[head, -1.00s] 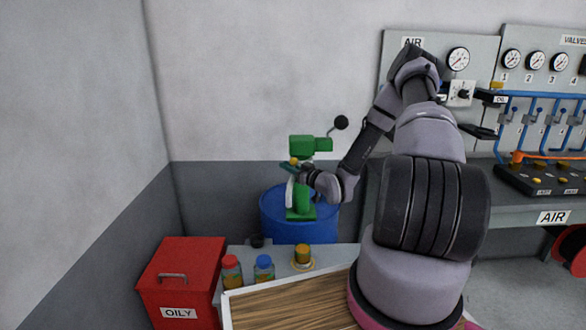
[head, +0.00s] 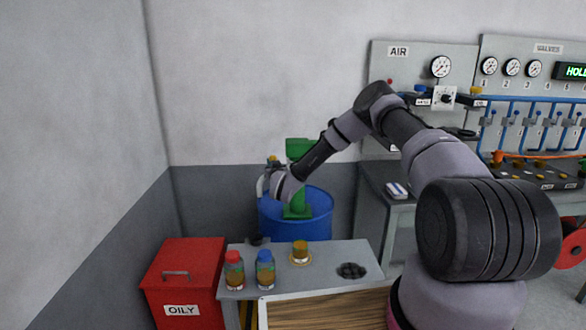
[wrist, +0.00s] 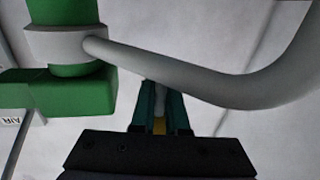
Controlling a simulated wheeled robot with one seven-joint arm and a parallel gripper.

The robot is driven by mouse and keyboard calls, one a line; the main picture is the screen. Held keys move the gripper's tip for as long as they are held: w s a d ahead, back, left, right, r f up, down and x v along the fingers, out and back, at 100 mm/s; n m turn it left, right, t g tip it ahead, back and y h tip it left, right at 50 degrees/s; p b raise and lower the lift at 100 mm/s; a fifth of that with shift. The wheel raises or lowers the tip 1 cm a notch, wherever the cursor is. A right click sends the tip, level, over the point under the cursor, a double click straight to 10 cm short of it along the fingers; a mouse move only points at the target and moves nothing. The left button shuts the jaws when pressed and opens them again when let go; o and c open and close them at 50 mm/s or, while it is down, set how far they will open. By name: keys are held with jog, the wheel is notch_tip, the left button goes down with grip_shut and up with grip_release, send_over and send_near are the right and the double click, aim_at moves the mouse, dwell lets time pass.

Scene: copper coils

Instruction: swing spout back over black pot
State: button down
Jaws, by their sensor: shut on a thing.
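The grey spout (head: 261,185) sticks out to the left of the green pump (head: 298,200), which stands on a blue drum. Its outer end curves down. In the head view its end is roughly above a small black pot (head: 257,241) at the bench's back left corner; I cannot tell whether they line up in depth. In the wrist view the grey spout (wrist: 200,80) runs right from a collar on the green post (wrist: 72,40). My gripper (wrist: 160,105) is shut on a short handle with yellow on it, just by the spout pipe; it is left of the pump in the head view (head: 273,170).
The blue drum (head: 318,228) stands behind the grey bench (head: 330,252). On the bench are a red-capped jar (head: 234,272), a blue-capped jar (head: 265,272), an amber cup (head: 300,250) and dark lumps (head: 351,270). A red OILY bin (head: 182,275) stands left.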

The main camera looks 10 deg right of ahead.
jog(key=w+m+h, duration=0.1)
jog(key=h, duration=0.1)
jog(key=w+m+h, duration=0.2)
jog(key=shift+a+h, duration=0.35)
jog(key=shift+h, duration=0.05)
jog(key=shift+r, duration=0.15)
jog(key=c, duration=0.9)
grip_release()
jog(key=shift+w+a, duration=0.1)
jog(key=s, duration=0.3)
jog(key=s+a, duration=0.1)
jog(key=s, duration=0.3)
jog(key=s+a, duration=0.1)
jog(key=s, duration=0.2)
jog(key=shift+s, duration=0.35)
